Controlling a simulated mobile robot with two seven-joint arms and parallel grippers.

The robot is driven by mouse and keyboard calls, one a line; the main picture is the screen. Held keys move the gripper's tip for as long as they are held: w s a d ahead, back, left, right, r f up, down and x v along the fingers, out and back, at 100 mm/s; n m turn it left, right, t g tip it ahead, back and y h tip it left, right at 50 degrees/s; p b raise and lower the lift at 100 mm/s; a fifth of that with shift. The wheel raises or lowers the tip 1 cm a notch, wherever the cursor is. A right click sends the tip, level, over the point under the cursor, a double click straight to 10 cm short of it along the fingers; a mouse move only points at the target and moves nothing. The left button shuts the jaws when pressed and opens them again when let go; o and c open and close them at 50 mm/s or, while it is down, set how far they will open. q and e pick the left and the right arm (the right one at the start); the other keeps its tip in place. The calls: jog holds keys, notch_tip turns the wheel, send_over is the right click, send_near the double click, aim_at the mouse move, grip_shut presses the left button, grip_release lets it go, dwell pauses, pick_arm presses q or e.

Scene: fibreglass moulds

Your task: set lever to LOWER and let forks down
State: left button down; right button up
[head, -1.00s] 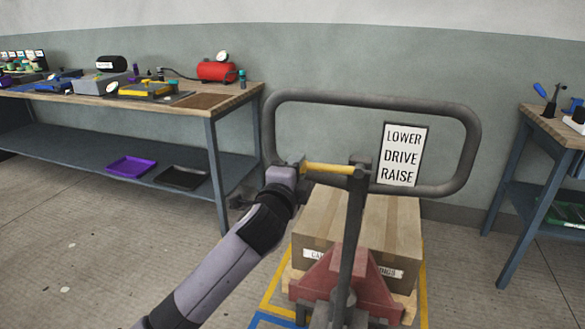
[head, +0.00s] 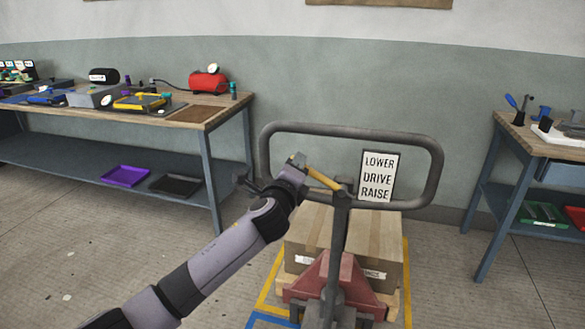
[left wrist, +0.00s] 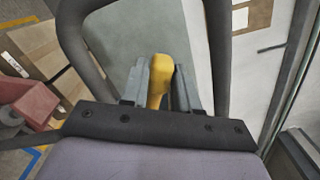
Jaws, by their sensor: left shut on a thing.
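A yellow lever (head: 322,178) sits at the top of the pallet truck's tiller, inside the grey loop handle (head: 440,170). It slopes from its raised left end down to its pivot on the tiller. A white sign (head: 378,177) in the loop reads LOWER, DRIVE, RAISE from top to bottom. My left gripper (head: 297,162) is shut on the lever's left end. In the left wrist view the lever (left wrist: 159,75) stands between the two fingers. The red pallet truck (head: 335,280) is in front of a pallet with a cardboard box (head: 385,240); the forks are hidden. My right gripper is out of view.
A workbench (head: 210,113) with tools and a red tank (head: 208,82) stands at left, with purple and black trays on its lower shelf. Another bench (head: 500,130) stands at right. Yellow and blue tape (head: 262,318) marks the floor. Open floor lies at front left.

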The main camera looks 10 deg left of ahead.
pick_arm(q)
jog(key=shift+d+r, duration=0.1)
jog(key=c, duration=0.9)
grip_release()
jog(key=shift+s, duration=3.55)
